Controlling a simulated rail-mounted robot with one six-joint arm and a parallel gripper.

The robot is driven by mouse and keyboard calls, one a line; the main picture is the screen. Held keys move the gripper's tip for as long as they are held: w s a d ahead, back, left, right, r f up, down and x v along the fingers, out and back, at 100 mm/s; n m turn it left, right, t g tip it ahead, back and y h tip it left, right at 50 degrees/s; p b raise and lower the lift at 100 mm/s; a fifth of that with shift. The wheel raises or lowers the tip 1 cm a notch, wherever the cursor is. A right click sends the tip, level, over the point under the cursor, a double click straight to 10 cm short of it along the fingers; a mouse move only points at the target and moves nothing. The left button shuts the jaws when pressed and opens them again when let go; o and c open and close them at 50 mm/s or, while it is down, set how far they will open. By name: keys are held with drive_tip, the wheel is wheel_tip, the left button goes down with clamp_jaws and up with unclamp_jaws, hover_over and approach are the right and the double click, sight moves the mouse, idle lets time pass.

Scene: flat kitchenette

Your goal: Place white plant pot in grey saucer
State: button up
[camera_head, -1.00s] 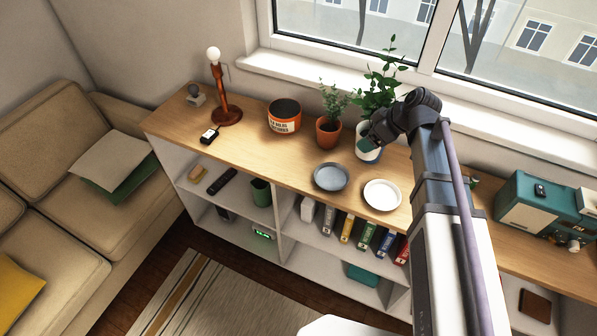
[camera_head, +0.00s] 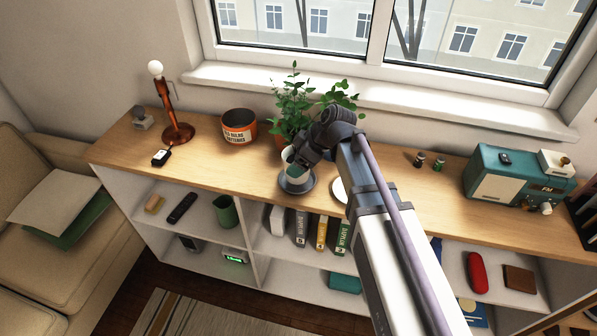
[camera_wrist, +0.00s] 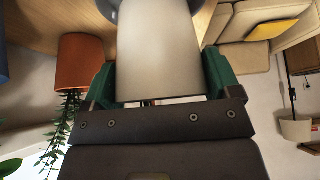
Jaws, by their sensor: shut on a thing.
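The pot looks upright. Its base overlaps the saucer, whose grey rim (camera_wrist: 118,12) shows at the top of the wrist view. I cannot tell whether the base touches the saucer. My wrist hides part of the pot.
A white saucer (camera_head: 339,190) lies just right, partly behind my arm. A terracotta pot (camera_wrist: 80,62) stands close by. An orange tin (camera_head: 239,128) and a lamp (camera_head: 176,110) stand further left. A teal radio (camera_head: 515,178) is at right. The shelf's front edge is close.

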wheel_tip(320, 180, down, 2)
drive_tip(key=shift+f+b, duration=0.2)
drive_tip(key=shift+b, duration=0.25)
drive_tip(key=shift+r, duration=0.3)
drive_tip(key=shift+f, duration=0.25)
drive_tip(key=o, duration=1)
drive_tip(key=shift+r, duration=0.1)
drive_tip(key=shift+r+p, duration=0.35)
drive_tip(key=shift+p, duration=0.15)
drive_tip(key=p+v, duration=1)
drive_tip(key=v, duration=0.1)
drive_tip(key=s+d+m+h, duration=0.2)
drive_tip(key=s+d+m, duration=0.1)
drive_tip(key=s+m, duration=0.1)
drive_tip(key=s+d+f+m+g+h, duration=0.1)
drive_tip(key=s+d+m+h, duration=0.1)
drive_tip(key=s+d+m, duration=0.2)
drive_tip(key=s+d+f+m+h, duration=0.1)
drive_tip(key=s+d+m+h, duration=0.1)
drive_tip(key=s+d+m, duration=0.2)
drive_tip(key=shift+s+d+f+m+g, duration=0.1)
drive_tip(key=shift+s+m+g, duration=0.1)
drive_tip(key=shift+m, duration=0.6)
drive_tip(key=shift+s+f+m+g, duration=0.1)
drive_tip(key=shift+s+m, duration=0.05)
drive_tip(key=shift+m, duration=0.65)
